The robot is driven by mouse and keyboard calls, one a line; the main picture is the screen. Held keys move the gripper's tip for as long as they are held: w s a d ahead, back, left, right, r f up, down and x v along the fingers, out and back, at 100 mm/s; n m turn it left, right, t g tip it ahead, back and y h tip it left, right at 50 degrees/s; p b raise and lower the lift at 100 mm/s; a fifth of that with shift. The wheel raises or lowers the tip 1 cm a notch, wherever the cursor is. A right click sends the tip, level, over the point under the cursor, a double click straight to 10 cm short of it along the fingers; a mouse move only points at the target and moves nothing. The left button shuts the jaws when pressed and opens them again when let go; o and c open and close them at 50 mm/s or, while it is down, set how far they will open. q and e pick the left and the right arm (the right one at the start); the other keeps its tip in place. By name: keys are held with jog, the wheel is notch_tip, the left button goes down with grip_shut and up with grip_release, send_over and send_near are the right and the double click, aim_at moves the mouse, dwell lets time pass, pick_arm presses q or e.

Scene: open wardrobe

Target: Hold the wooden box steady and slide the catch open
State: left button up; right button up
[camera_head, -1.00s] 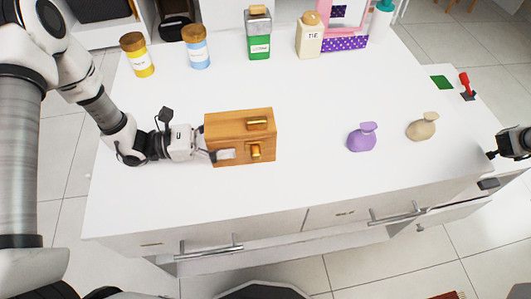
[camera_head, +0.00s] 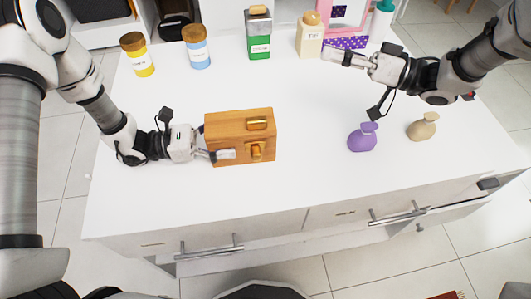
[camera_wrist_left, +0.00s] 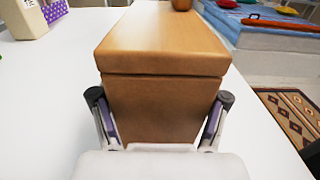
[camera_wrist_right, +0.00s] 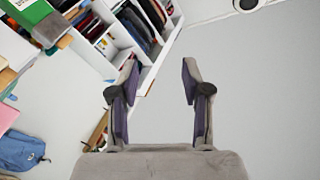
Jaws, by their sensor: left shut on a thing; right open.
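In the left wrist view the two fingers (camera_wrist_left: 160,112) lie along both sides of the box (camera_wrist_left: 165,50). My right gripper (camera_head: 345,57) is raised above the back right of the table, away from the box. In the right wrist view its fingers (camera_wrist_right: 158,85) are apart with nothing between them.
A purple pouch (camera_head: 362,138) and a tan pouch (camera_head: 423,127) stand on the right. A yellow jar (camera_head: 137,55), a blue jar (camera_head: 196,47), a green-based container (camera_head: 259,46) and a cream bottle (camera_head: 309,38) line the back. The table (camera_head: 300,170) is clear around the box's right and front.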

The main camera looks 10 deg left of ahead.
aim_at(261, 149)
jog(key=s+f+m, duration=0.3)
jog(key=s+f, duration=0.2)
jog(key=s+f+m, duration=0.4)
jog(key=s+f, duration=0.1)
jog(key=s+f+m+g, duration=0.1)
jog(key=s+f+m, duration=0.3)
jog(key=s+f, duration=0.1)
jog(key=shift+s+f, duration=0.15)
jog(key=shift+s, duration=0.35)
jog(key=shift+s+a+f, duration=0.1)
jog(key=shift+s+a, duration=0.1)
jog(key=shift+s, duration=0.1)
jog(key=a, duration=0.4)
jog(key=w+a, duration=0.1)
jog(key=a, duration=0.2)
jog(key=w+a, duration=0.1)
jog(key=a, duration=0.3)
jog(key=shift+a, duration=0.3)
grip_shut()
jog(key=shift+w+d, duration=0.2)
jog(key=shift+d, duration=0.65)
jog(key=shift+w+d, duration=0.2)
jog(key=shift+d, duration=0.65)
